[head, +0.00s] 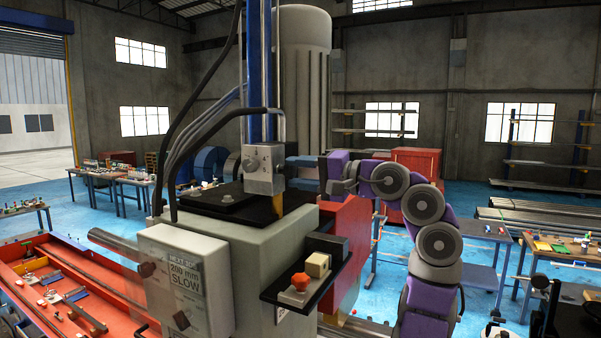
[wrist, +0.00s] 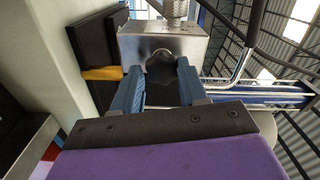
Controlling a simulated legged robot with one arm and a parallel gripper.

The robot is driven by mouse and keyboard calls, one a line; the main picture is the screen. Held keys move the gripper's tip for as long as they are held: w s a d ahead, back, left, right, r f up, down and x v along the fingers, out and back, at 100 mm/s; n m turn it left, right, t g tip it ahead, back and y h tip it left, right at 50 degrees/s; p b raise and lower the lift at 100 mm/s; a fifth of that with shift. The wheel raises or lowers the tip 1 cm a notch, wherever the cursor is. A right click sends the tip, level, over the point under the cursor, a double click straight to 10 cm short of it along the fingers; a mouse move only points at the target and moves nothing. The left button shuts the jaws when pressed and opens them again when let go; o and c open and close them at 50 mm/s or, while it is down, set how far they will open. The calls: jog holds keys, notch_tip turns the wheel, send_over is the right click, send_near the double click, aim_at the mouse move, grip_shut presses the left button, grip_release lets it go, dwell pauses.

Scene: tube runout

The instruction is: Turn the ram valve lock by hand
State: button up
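A silver metal valve block (head: 264,168) sits on top of the grey-green machine housing, below a blue vertical column. It also shows at the top of the wrist view (wrist: 196,47). A dark rounded shape (wrist: 160,64), possibly the lock, shows on the block's near face between my fingers. My gripper (head: 292,172) comes in from the right, with its blue fingertips close to the block. In the wrist view my gripper (wrist: 158,82) has its two fingers apart, one on each side of the dark shape. I cannot tell whether they touch it.
Hoses (head: 222,120) run up beside the column. A small shelf (head: 318,275) with a red knob (head: 299,281) juts from the housing. A control box (head: 185,280) labelled "SLOW" is at front left. A red machine bed (head: 60,262) lies left; worktables stand behind.

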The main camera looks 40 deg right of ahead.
jog(key=o, duration=0.3)
jog(key=shift+w+d, duration=0.1)
jog(key=shift+w, duration=0.05)
jog(key=shift+s, duration=0.25)
jog(key=shift+v, duration=0.9)
jog(key=shift+r, duration=0.1)
